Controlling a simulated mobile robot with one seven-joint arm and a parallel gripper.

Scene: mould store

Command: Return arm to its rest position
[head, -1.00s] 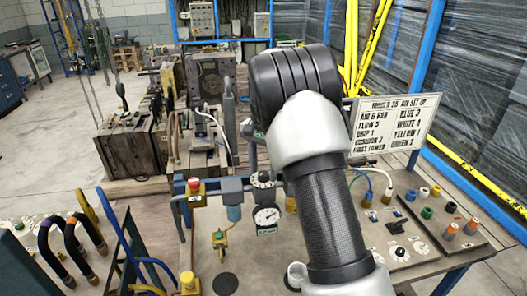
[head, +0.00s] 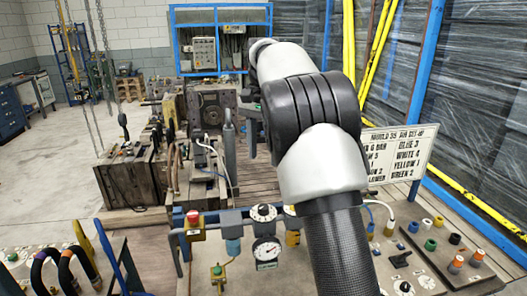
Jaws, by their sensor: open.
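My arm rises from the bottom of the head view, with a dark textured lower link, a ribbed black joint and white sections, bent away from me. My gripper (head: 252,130) shows only in part, as dark pieces at the left edge of the black joint; the rest is hidden behind the arm. It is open, and I see nothing held in it. It shows over the floor and equipment behind the bench, apart from the bench fittings.
A bench in front carries a pressure gauge (head: 266,252), a red button (head: 193,217) and several coloured fittings. A sign (head: 402,152) stands at its right, partly behind my arm. Wooden crates (head: 132,180) and moulds stand behind left. Open floor (head: 50,160) lies left.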

